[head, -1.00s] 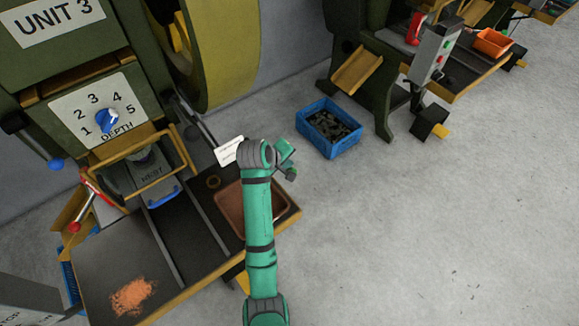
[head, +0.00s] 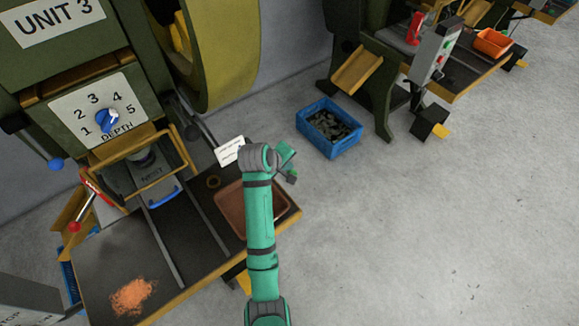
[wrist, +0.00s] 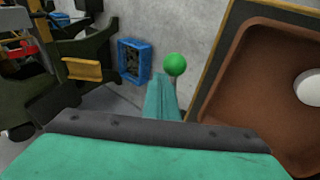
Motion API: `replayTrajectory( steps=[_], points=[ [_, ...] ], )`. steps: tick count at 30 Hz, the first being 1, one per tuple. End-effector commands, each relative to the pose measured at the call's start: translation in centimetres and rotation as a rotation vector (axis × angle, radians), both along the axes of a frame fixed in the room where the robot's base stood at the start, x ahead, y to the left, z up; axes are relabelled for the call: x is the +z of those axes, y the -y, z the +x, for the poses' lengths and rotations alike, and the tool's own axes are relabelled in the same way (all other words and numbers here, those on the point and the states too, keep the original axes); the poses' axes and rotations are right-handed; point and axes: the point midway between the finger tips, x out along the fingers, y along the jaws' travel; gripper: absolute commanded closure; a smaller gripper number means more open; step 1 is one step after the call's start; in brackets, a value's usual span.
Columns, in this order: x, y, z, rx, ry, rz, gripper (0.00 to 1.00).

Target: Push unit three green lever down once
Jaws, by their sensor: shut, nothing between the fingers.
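Unit three is the dark green machine with the UNIT 3 plate (head: 58,20) at the left of the head view. A round green knob (wrist: 175,64) shows near the middle of the wrist view, on a thin stem mostly hidden behind my gripper. I take it for the green lever. My gripper (wrist: 161,92) is shut and empty, just below and left of the knob in that picture; whether they touch, I cannot tell.
A copper-brown tray (head: 283,200) lies on the machine's table beside my arm, with a white card (head: 229,151) behind it. A blue-knobbed lever (head: 56,164) and red-knobbed lever (head: 75,227) are at left. A blue crate (head: 345,146) stands on the floor; open floor lies right.

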Motion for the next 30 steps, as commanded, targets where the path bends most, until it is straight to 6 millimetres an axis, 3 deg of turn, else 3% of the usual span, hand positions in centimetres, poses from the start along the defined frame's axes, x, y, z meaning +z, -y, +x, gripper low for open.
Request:
replayTrajectory(
  steps=[30],
  points=[
    [-1.07, 0.26, -0.34, -0.001, -0.002, 0.0, 1.0]
  ],
)
